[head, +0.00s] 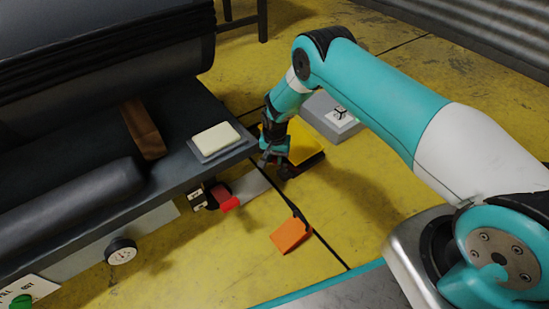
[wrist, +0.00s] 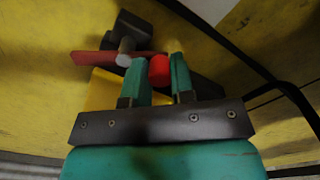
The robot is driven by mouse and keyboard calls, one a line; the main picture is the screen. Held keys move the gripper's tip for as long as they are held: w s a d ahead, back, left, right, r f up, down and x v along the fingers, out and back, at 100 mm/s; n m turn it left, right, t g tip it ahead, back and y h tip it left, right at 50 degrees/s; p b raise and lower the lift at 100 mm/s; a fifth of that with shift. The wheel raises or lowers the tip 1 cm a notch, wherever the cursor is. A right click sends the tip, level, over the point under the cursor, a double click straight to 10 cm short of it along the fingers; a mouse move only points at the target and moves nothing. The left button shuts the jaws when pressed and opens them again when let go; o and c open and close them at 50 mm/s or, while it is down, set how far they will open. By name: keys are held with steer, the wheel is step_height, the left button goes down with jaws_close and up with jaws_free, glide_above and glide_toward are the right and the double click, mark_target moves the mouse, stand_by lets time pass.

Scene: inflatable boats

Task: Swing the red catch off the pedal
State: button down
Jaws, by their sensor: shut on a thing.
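The yellow pedal (head: 308,146) sits on a dark base on the floor in the head view, partly hidden by my gripper (head: 273,165). In the wrist view a strip of the yellow pedal (wrist: 103,90) shows beneath the red catch (wrist: 90,58). The catch is a flat red bar by a dark block with a grey round pin, and it lies across the pedal's edge. Its round red knob (wrist: 159,71) is between the two teal fingers of my gripper (wrist: 158,64), which are shut on it. I cannot make out the catch in the head view.
A dark bench (head: 180,165) with a cream pad (head: 215,139) stands left of my gripper. A red lever (head: 229,203) sticks out from its front. An orange wedge (head: 291,236) lies on the floor nearby. A grey box (head: 330,115) stands behind the pedal. Open floor lies front right.

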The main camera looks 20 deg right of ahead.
steer(key=shift+w+d+m, duration=0.2)
steer(key=shift+d+m, duration=0.05)
steer(key=shift+m, duration=0.7)
steer(key=shift+w+d+m, duration=0.2)
steer(key=shift+d+m, duration=0.05)
steer(key=shift+m, duration=0.7)
steer(key=c, duration=1)
jaws_free()
